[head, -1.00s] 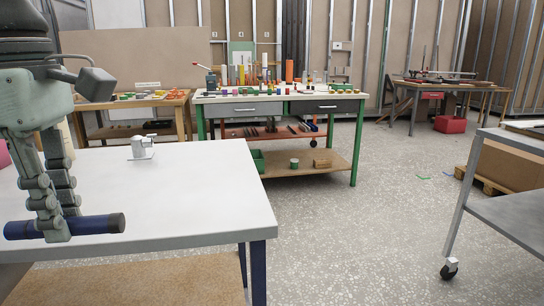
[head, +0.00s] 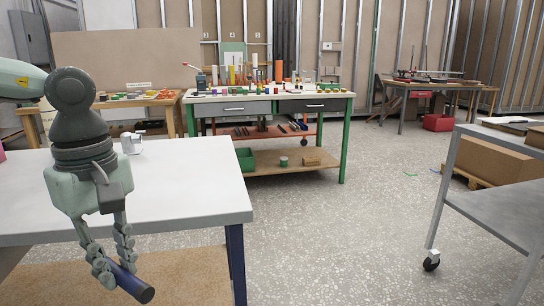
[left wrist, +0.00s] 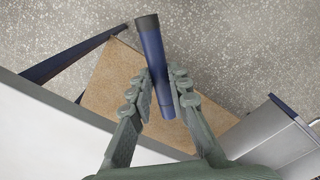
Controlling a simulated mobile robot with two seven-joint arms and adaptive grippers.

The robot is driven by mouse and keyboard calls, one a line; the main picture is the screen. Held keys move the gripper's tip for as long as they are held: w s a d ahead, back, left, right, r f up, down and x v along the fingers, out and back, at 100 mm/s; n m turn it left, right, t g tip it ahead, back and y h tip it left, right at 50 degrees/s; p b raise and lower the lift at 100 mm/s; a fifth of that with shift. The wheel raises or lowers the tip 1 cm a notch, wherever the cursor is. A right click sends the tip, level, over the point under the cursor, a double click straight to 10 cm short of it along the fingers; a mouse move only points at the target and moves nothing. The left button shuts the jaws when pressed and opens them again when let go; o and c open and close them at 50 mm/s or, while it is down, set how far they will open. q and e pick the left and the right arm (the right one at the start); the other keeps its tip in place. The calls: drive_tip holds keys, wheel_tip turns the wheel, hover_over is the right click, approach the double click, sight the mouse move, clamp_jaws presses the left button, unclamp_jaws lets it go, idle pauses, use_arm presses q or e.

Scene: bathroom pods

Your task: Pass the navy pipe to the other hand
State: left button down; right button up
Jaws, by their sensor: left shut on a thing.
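The navy pipe (head: 128,281) has a dark end cap and hangs tilted just off the front edge of the white table in the head view. My left gripper (head: 114,268) points down and is shut on the pipe, its fingers on both sides of it. In the left wrist view the navy pipe (left wrist: 156,62) stands out between the fingers of my left gripper (left wrist: 160,98), with its dark cap at the far end. My right gripper is in neither view.
The white table (head: 190,190) lies behind the pipe, with a small white fixture (head: 132,142) on it. Its brown lower shelf (head: 190,275) is below. A green-legged workbench (head: 268,103) stands further back. A grey cart (head: 500,205) stands at right, with open floor between.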

use_arm(q)
drive_tip(key=w+d+f+m, duration=0.2)
drive_tip(key=w+f+m, duration=0.1)
drive_tip(key=f+m, duration=0.4)
drive_tip(key=w+d+f+m, duration=0.25)
drive_tip(key=f+m, duration=0.25)
drive_tip(key=f, duration=0.3)
drive_tip(key=w+a+r+n, duration=0.1)
drive_tip(key=a+r+n, duration=0.15)
drive_tip(key=a, duration=0.75)
drive_tip(key=a+r+n, duration=0.2)
drive_tip(key=a+r, duration=0.2)
drive_tip(key=a, duration=0.7)
drive_tip(key=s+a+f+n, duration=0.3)
drive_tip(key=s+a+f, duration=0.2)
drive_tip(key=s+a, duration=0.2)
drive_tip(key=shift+s+a, duration=0.2)
drive_tip(key=shift+a, duration=0.3)
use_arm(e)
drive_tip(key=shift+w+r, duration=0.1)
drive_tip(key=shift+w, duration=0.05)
use_arm(q)
drive_tip(key=shift+f, duration=0.1)
drive_tip(key=shift+d, duration=0.15)
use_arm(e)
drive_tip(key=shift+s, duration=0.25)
use_arm(q)
drive_tip(key=shift+d+f, duration=0.1)
